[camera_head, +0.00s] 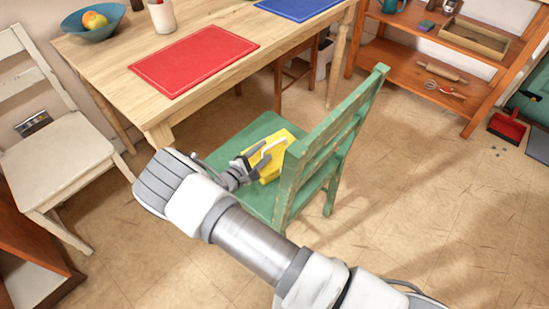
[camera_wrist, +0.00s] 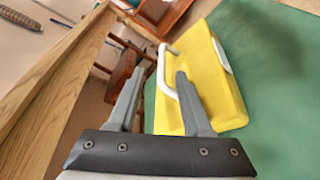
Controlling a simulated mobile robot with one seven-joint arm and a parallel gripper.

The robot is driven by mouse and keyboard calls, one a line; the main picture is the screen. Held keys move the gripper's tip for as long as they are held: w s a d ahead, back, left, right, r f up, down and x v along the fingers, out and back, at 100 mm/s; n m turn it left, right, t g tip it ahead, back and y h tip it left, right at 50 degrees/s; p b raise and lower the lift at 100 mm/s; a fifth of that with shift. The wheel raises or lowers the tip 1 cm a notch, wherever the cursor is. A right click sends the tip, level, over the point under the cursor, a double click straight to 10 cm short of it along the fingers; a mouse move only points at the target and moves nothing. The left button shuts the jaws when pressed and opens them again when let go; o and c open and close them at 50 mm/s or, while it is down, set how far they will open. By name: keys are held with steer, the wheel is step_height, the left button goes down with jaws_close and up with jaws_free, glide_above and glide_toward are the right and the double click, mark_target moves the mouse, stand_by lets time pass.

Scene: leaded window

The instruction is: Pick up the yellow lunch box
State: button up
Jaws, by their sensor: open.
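The yellow lunch box (camera_head: 269,156) lies on the seat of the green chair (camera_head: 218,162), close to the chair's backrest. It has a white handle on the side facing my gripper. In the wrist view the lunch box (camera_wrist: 216,70) fills the upper middle, and its white handle (camera_wrist: 164,72) shows as a bar between my fingers. My gripper (camera_wrist: 157,85) is open, with one finger at each side of the handle in that view. The right finger overlaps the yellow face; I cannot tell whether it touches. In the head view my gripper (camera_head: 252,160) is beside the box and partly covers it.
The wooden table (camera_head: 128,59) stands left of the green chair, with a red mat (camera_head: 194,60), a blue mat (camera_head: 297,5) and a fruit bowl (camera_head: 94,22). A cream chair (camera_head: 55,160) is at the left. A shelf (camera_head: 425,58) stands at the back right. Floor right of the green chair is clear.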

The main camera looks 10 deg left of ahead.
mark_target(270, 147)
steer(key=b+x, duration=0.1)
steer(key=x, duration=0.2)
steer(key=b+x, duration=0.1)
steer(key=x, duration=0.1)
steer(key=shift+w+d+f, duration=0.2)
steer(key=shift+w+f, duration=0.05)
steer(key=shift+f, duration=0.05)
jaws_close()
stand_by(1.2)
